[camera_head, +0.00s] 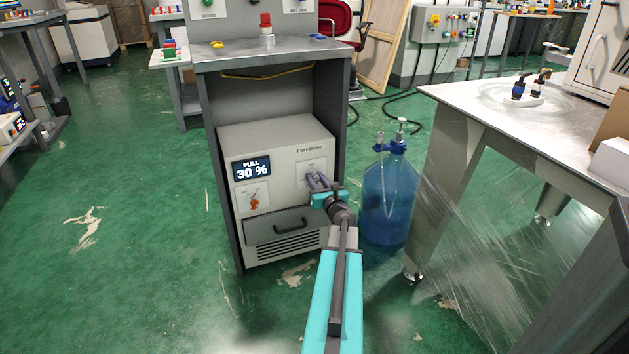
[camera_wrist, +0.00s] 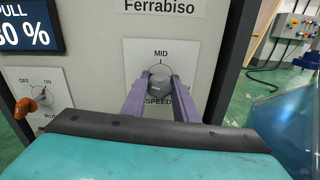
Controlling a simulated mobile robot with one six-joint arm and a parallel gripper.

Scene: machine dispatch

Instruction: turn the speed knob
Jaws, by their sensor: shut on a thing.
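The speed knob (camera_wrist: 160,86) is a small grey knob on a white plate marked MID above and SPEED below, on the front of a grey machine box (camera_head: 280,146). My gripper (camera_wrist: 159,82) has its two purple fingers on either side of the knob, shut on it. In the head view my gripper (camera_head: 317,181) reaches the right side of the machine's front and hides the knob. The machine's display (camera_head: 252,169) reads PULL 30 %. In the wrist view an orange handle (camera_wrist: 25,107) sits at an OFF/ON and RUN plate to the left.
The machine stands inside a grey bench frame (camera_head: 344,95). A drawer (camera_head: 281,226) with a dark handle is below the panel. A blue bottle (camera_head: 388,195) stands close on the right, beside a metal table (camera_head: 490,112). Green floor lies open to the left.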

